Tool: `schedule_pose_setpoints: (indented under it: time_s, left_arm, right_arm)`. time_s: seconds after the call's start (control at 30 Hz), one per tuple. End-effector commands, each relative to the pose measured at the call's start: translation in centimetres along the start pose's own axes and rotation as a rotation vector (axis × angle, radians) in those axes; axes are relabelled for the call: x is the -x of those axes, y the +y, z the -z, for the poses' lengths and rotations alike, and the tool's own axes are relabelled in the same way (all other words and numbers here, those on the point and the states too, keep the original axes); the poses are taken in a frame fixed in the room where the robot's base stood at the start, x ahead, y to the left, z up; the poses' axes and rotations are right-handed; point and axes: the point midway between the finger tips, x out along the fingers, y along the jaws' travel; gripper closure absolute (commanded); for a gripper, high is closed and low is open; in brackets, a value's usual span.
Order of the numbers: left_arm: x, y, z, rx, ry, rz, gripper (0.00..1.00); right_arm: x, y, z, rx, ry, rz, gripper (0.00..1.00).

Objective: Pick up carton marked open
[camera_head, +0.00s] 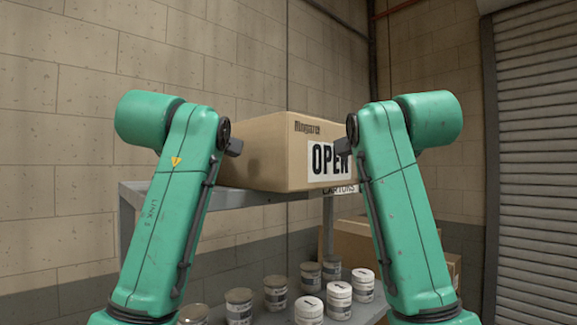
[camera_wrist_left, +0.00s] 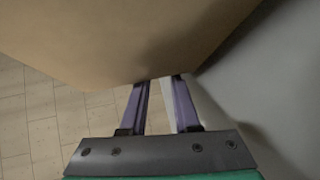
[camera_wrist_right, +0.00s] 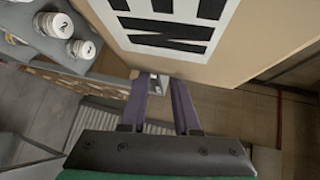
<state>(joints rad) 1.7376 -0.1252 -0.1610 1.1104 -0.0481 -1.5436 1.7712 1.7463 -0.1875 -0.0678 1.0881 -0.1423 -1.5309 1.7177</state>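The brown carton (camera_head: 270,150) with a white label reading OPEN stands upright on the top shelf of a grey rack (camera_head: 270,194). My left gripper (camera_head: 235,147) is at the carton's left side; in the left wrist view its fingers (camera_wrist_left: 162,80) are apart with nothing between them, and the carton (camera_wrist_left: 130,35) fills the top. My right gripper (camera_head: 346,146) is at the label's right end, covering part of it. In the right wrist view its fingers (camera_wrist_right: 159,82) are apart, just below the carton's label (camera_wrist_right: 165,25). I cannot tell whether either gripper touches the carton.
Several white and grey tins (camera_head: 309,308) stand on a lower shelf beneath the carton. Other brown cartons (camera_head: 352,240) sit low behind my right arm. A block wall (camera_head: 60,130) is behind, and a roller shutter (camera_head: 535,150) is on the right. Space above the carton is clear.

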Motion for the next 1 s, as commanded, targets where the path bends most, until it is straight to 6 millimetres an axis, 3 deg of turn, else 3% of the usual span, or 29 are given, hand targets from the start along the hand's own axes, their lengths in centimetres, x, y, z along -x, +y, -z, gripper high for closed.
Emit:
schedule_pose_setpoints:
  time_s: [0.3,0.67,1.0]
  left_arm:
    - [0.1,0.3,-0.8,-0.005,-0.007,-0.001,0.7]
    - [1.3,5.1,-1.0,-0.007,-0.011,-0.001,0.7]
    - [1.3,4.9,-1.1,-0.008,-0.01,-0.002,0.7]
  right_arm:
    - [0.1,-0.3,-0.8,0.003,-0.007,0.001,0.7]
    - [1.4,-5.1,-1.0,0.006,-0.01,0.002,0.7]
    - [1.3,-4.9,-1.0,0.007,-0.01,0.003,0.7]
